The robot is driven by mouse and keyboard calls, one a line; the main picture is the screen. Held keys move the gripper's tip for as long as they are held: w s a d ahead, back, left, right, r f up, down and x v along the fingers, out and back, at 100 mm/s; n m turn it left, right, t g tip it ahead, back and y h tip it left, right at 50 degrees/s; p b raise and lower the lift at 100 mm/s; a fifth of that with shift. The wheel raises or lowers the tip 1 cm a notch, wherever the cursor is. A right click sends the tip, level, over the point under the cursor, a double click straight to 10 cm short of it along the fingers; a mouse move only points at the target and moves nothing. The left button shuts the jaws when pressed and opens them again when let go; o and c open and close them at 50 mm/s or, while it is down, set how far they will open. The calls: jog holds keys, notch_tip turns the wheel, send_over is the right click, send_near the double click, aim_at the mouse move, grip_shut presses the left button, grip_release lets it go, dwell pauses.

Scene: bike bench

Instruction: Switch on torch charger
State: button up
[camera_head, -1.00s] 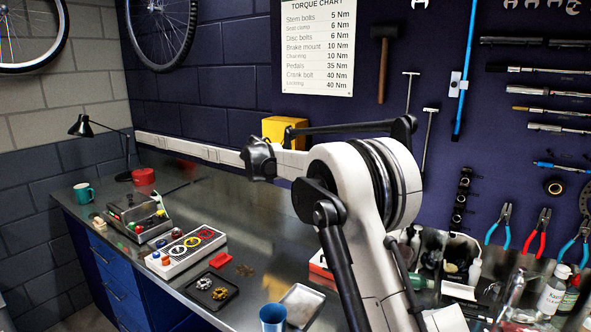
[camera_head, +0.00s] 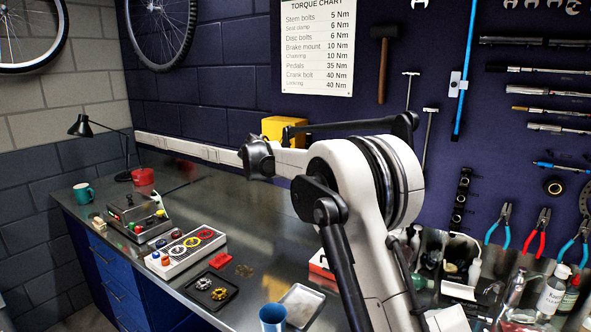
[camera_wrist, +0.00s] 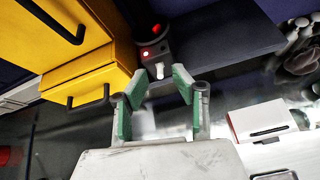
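In the wrist view, a small dark box (camera_wrist: 148,54), which looks like the torch charger, stands beside the yellow drawer unit. It shows a lit red lamp (camera_wrist: 145,54), a red round part (camera_wrist: 156,29) on its top and a pale lever (camera_wrist: 158,70) low on its front. My gripper (camera_wrist: 160,75) has its green-padded fingers apart, with the lever in line with the gap between their tips. I cannot tell whether a finger touches the lever. In the head view the charger and the fingers cannot be made out; my arm reaches toward the wall there.
The yellow drawer unit (camera_wrist: 75,50) with black handles is close on the left, and a dark block (camera_wrist: 225,42) lies to the right. In the head view the yellow unit (camera_head: 285,128) stands at the wall. A button panel (camera_head: 187,251) and trays sit on the steel bench.

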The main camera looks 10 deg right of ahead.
jog(key=v, duration=1.1)
jog(key=shift+s, duration=0.1)
jog(key=s+d+f+m+g+y+b, duration=0.1)
jog(key=s+d+m, duration=0.25)
jog(key=s, duration=0.65)
jog(key=s+d+f+m+y+b, duration=0.1)
jog(key=s+d+m+y, duration=0.1)
jog(key=s+m, duration=0.5)
jog(key=s+d+f+m+g+y+b, duration=0.1)
jog(key=s+d+m, duration=0.15)
jog(key=s, duration=0.95)
jog(key=s+f+m+y+b, duration=0.1)
jog(key=s+f+m, duration=0.5)
jog(key=s, duration=0.6)
jog(key=s+f+m+y+b, duration=0.2)
jog(key=s+f+m, duration=0.4)
jog(key=s+f, duration=0.4)
jog(key=s+y, duration=0.1)
jog(key=s, duration=0.2)
jog(key=shift+s+a+f, duration=0.2)
jog(key=shift+a+f, duration=0.05)
jog(key=shift+a, duration=0.15)
